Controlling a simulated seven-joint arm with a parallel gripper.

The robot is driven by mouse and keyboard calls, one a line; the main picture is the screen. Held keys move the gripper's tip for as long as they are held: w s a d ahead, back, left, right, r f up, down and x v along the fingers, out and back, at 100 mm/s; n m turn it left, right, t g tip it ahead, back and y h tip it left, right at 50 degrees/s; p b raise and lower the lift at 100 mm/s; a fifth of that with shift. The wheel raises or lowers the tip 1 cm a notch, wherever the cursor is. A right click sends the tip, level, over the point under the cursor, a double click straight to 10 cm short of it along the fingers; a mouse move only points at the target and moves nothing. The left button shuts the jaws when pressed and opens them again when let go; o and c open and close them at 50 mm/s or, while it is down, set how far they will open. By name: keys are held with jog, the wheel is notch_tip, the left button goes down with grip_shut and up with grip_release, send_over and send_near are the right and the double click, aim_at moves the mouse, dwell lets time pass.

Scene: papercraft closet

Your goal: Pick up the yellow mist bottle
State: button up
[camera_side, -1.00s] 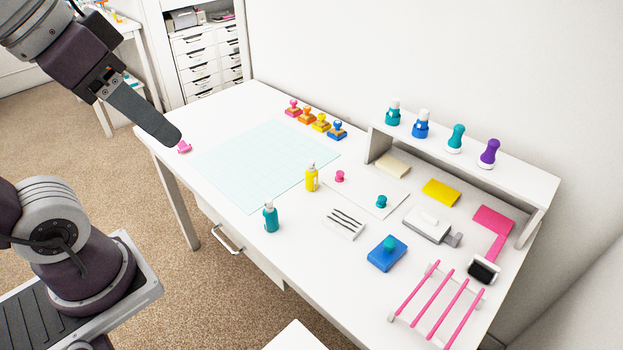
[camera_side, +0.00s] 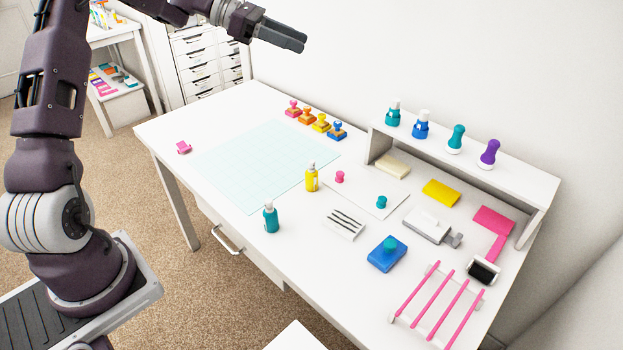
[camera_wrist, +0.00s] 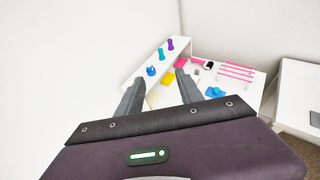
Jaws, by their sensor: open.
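The yellow mist bottle (camera_side: 312,178) stands upright on the white desk, at the right edge of the pale grid mat, in the side view. I cannot make it out in the wrist view. My gripper (camera_side: 303,42) is high above the back of the desk, near the wall, well apart from the bottle, and points to the right. In the wrist view its two fingers (camera_wrist: 157,88) are spread with nothing between them.
A teal bottle (camera_side: 270,217) stands left of and in front of the yellow one. Several stamps (camera_side: 320,122) line the mat's back edge. A raised shelf (camera_side: 470,170) holds several bottles and handled tools. A pink stamp (camera_side: 340,177) is close right. The mat (camera_side: 240,165) is clear.

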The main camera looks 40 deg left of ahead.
aim_at(311, 166)
notch_tip(311, 166, down, 31)
jog(key=x, duration=0.5)
jog(key=f+x, duration=0.1)
jog(key=x, duration=0.1)
jog(key=shift+s+d+f, duration=0.1)
jog(key=shift+d+f, duration=0.1)
jog(key=shift+f, duration=0.05)
grip_shut()
